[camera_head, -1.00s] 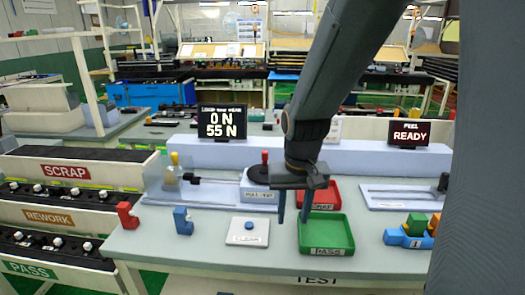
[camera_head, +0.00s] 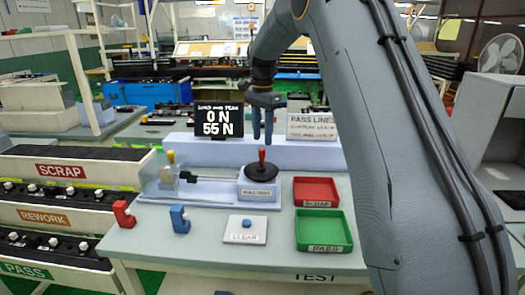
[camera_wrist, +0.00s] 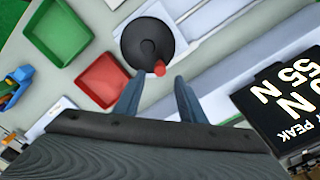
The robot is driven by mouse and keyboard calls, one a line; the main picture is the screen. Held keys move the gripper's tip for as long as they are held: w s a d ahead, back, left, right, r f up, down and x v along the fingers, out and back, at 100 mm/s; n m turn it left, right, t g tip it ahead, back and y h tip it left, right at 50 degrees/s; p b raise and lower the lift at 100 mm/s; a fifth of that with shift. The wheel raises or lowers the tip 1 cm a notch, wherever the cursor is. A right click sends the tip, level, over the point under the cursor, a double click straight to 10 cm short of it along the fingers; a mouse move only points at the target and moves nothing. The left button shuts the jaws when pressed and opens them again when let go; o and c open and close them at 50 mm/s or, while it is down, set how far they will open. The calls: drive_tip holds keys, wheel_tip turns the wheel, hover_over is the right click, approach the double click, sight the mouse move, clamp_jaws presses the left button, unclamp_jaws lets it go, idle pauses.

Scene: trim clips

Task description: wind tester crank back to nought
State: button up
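The tester crank is a black disc (camera_head: 262,174) with an upright red handle (camera_head: 262,155), on a white base labelled PULL TEST. My gripper (camera_head: 262,138) points down just above the handle, fingers parted. In the wrist view the red handle (camera_wrist: 159,68) shows near the gap between the fingertips (camera_wrist: 157,78), and nothing is gripped. I cannot tell whether the fingers are level with the handle. The display (camera_head: 219,122) reads 0 N above 55 N. A clip fixture with a yellow knob (camera_head: 170,157) stands at the left end of the tester.
A red tray (camera_head: 314,203) and a green PASS tray (camera_head: 347,247) lie right of the tester. My arm blocks the bench's right side.

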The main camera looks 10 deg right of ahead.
sight(262, 149)
drive_tip(key=shift+f+p, duration=0.9)
drive_tip(key=shift+f, duration=2.3)
clamp_jaws()
